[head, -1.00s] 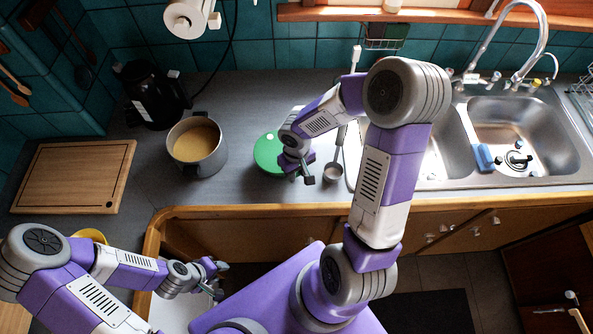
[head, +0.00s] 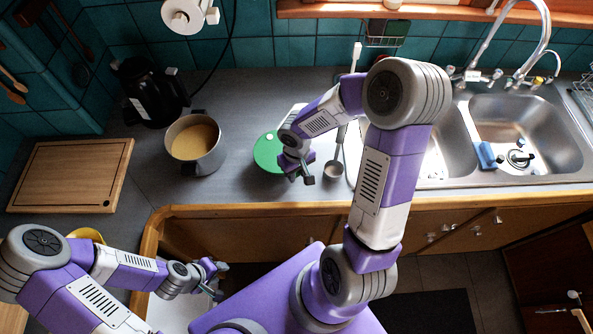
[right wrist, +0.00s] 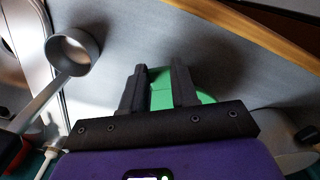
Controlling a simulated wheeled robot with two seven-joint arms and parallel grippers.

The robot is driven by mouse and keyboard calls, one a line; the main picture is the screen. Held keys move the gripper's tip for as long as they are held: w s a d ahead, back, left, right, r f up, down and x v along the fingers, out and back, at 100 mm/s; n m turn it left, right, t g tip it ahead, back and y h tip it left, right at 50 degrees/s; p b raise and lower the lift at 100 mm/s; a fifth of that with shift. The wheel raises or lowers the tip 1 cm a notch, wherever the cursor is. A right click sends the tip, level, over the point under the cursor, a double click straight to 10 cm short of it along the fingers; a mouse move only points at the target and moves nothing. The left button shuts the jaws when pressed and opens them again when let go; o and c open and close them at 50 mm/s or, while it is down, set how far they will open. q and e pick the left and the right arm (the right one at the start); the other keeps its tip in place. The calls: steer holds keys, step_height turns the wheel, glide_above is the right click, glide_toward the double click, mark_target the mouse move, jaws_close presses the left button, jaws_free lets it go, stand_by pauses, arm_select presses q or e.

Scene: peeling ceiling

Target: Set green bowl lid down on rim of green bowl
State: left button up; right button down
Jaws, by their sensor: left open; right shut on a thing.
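The green bowl lid (head: 266,150) shows as a round green disc on or just above the grey counter, partly hidden by my right gripper (head: 297,170). In the right wrist view, green (right wrist: 160,92) shows between and behind the two dark fingers of my right gripper (right wrist: 158,68), which is shut on the lid. I cannot tell the green bowl apart from the lid; any bowl below is hidden. The gap between lid and rim cannot be seen. My left gripper (head: 219,280) is open and empty, low in front of the counter.
A pot (head: 196,143) with tan contents stands left of the lid. A metal ladle (head: 334,170) lies close to the right, and it also shows in the right wrist view (right wrist: 72,52). The sink (head: 525,130) is further right. A cutting board (head: 70,175) and black kettle (head: 150,92) are left.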

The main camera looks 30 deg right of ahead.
steer(key=shift+f+b, duration=0.35)
steer(key=shift+b, duration=0.1)
steer(key=c, duration=0.8)
jaws_free()
steer(key=shift+r, duration=0.1)
step_height(320, 180, up, 8)
steer(key=shift+f+p, duration=0.25)
steer(key=shift+p, duration=0.4)
